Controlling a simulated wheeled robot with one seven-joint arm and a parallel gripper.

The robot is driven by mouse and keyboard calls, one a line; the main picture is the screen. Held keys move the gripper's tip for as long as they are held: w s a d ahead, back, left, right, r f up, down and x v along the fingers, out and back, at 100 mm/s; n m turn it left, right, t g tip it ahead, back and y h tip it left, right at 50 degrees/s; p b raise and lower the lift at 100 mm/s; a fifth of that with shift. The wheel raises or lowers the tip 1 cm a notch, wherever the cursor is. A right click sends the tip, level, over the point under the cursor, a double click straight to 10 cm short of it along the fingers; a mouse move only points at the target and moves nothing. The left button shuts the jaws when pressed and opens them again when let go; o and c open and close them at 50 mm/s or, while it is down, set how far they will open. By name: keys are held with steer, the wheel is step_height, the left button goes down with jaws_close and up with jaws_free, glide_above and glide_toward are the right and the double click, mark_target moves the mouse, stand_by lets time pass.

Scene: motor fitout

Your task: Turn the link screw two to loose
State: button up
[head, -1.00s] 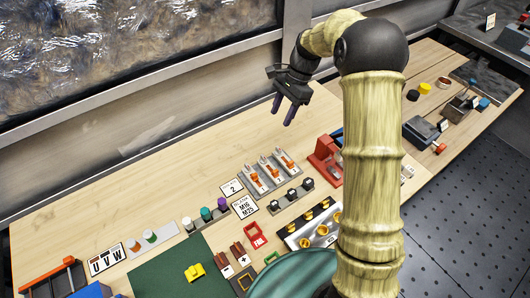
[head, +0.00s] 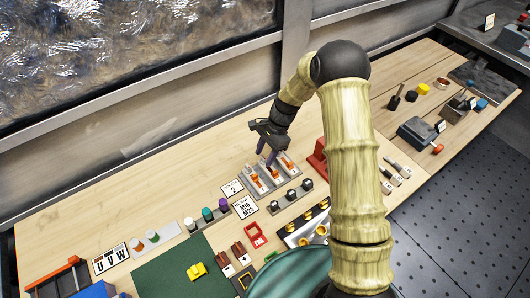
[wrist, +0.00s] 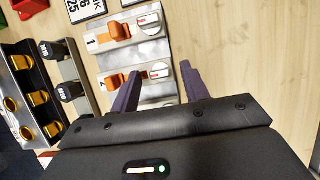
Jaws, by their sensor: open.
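The link screw two (wrist: 160,70) is a white round knob on a silver plate (wrist: 112,94) marked 2, with an orange piece left of it. In the wrist view my gripper (wrist: 162,77) is open, its purple fingers on either side of this knob, seemingly above it; I cannot tell whether they touch. The screw marked 1 (wrist: 149,24) lies above it in the picture. A third plate is mostly hidden behind my fingers. In the head view my gripper (head: 267,156) hangs just over the row of silver plates (head: 253,185) with orange pieces.
Black caps on a grey strip (head: 291,195) stand in front of the plates. A label card (head: 232,189) lies left, a red fixture (head: 317,158) stands right. The tabletop behind the plates is bare wood.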

steer(key=shift+f, duration=0.15)
steer(key=shift+c, duration=0.4)
steer(key=c, duration=0.9)
